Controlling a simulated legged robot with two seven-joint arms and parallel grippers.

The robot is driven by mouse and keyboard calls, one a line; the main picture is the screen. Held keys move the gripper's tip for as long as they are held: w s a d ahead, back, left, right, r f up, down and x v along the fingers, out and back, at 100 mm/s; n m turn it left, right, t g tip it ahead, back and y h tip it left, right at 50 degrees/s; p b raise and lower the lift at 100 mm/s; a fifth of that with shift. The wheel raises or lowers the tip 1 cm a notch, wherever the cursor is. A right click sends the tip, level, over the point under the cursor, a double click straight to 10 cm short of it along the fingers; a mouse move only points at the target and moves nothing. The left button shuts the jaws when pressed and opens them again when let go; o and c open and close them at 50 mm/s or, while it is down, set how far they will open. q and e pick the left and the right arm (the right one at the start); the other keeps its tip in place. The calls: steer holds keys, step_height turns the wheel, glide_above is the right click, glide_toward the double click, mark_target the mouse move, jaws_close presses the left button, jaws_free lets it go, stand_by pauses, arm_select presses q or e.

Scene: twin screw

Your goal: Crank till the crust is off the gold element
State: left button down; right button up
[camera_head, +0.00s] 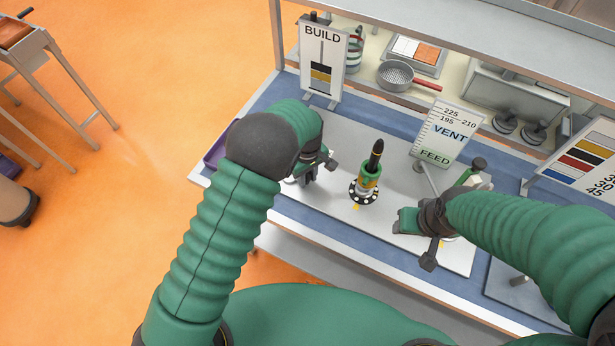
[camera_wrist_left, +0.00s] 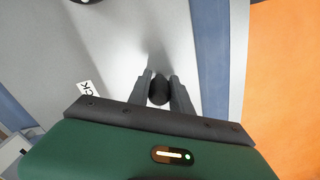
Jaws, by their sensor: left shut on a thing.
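A small upright stack of green and gold parts (camera_head: 366,184) stands on a dotted round base in the middle of the white board, with a black pointed rod (camera_head: 376,155) rising from it. I cannot make out any crust on the gold part. My left gripper (camera_head: 310,172) is to the left of the stack, low over the board, apart from it. In the left wrist view its fingers (camera_wrist_left: 158,92) are shut on a dark rounded knob (camera_wrist_left: 158,94). My right gripper (camera_head: 416,222) is right of the stack, low over the board; its fingers are mostly hidden by its own wrist.
A BUILD sign (camera_head: 323,60) and a VENT/FEED sign (camera_head: 447,132) stand behind the board. A colour-bar sign (camera_head: 582,160) is at the right. A purple tray (camera_head: 214,152) is at the left edge. The board's middle front is fairly clear.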

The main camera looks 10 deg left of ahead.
arm_select(q)
steer(key=shift+a, duration=0.1)
steer(key=c, duration=1.2)
jaws_free()
steer(key=shift+o, duration=0.2)
steer(key=shift+r, duration=0.1)
step_height(320, 180, up, 17)
steer(key=b, duration=0.2)
steer(key=shift+f, duration=0.2)
